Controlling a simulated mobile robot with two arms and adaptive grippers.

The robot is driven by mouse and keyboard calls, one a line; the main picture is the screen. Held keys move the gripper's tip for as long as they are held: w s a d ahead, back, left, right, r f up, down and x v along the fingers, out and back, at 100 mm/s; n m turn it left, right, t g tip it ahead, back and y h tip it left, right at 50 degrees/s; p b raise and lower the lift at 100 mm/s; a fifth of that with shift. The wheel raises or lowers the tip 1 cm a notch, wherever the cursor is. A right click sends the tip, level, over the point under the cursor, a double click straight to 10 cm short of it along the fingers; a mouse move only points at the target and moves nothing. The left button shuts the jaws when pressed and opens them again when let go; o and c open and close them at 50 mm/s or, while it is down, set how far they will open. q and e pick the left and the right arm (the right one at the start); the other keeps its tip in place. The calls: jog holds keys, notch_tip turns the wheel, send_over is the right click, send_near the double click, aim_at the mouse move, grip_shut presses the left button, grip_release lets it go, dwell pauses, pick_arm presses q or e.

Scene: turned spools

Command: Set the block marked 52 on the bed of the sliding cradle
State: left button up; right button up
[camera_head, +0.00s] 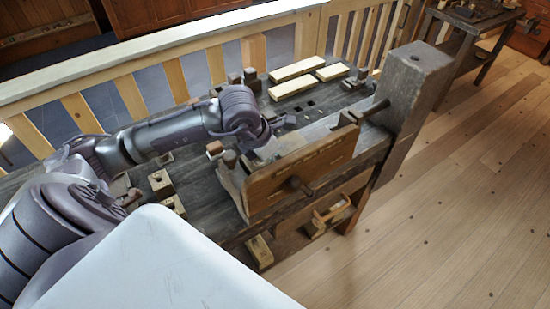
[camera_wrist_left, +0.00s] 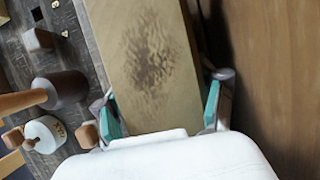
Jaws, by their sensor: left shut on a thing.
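My left gripper reaches over the workbench from the left in the head view (camera_head: 277,125). In the left wrist view, its teal-padded fingertips (camera_wrist_left: 162,107) lie on either side of a long tan wooden block (camera_wrist_left: 150,45) with a dark mottled patch, and it is shut on that block. No number 52 can be read on the block. In the head view the gripper is just behind a brown upright board (camera_head: 310,168) at the bench's front; the block is hard to make out there. I cannot tell for certain which part is the sliding cradle. My right gripper is not in view.
The dark bench (camera_head: 205,190) carries small blocks (camera_head: 160,182) at left and pale boards (camera_head: 297,69) at the back. A thick post (camera_head: 415,75) stands at its right end. In the wrist view, a mallet (camera_wrist_left: 62,88) and a white round item (camera_wrist_left: 45,133) lie left.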

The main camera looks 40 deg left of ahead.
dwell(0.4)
pick_arm(q)
jog(key=o, duration=1.5)
jog(key=shift+f, duration=0.1)
jog(key=shift+d+r+p, duration=0.1)
jog(key=shift+r+p, duration=1.95)
jog(key=shift+r, duration=2.1)
